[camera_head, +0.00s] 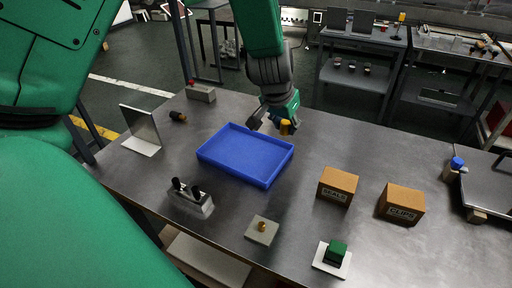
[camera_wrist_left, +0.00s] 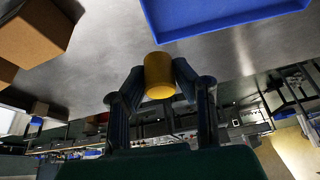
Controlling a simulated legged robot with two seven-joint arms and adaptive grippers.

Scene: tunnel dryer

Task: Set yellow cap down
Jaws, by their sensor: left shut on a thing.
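The yellow cap (camera_head: 285,128) is a small cylinder at the right of the blue tray's far corner, over the grey table's far part. My left gripper (camera_head: 276,121) reaches down from above and is shut on it. In the left wrist view the yellow cap (camera_wrist_left: 159,76) sits between the two fingertips (camera_wrist_left: 158,78), with bare table behind it. I cannot tell whether the cap touches the table. My right gripper is not in view.
The empty blue tray (camera_head: 211,157) is close to the gripper. Two cardboard boxes (camera_head: 338,185) (camera_head: 401,203) stand to the right. A holder with black pegs (camera_head: 192,200), a plate with a brass knob (camera_head: 262,231) and a green block (camera_head: 336,252) are nearer. Bare table lies between tray and boxes.

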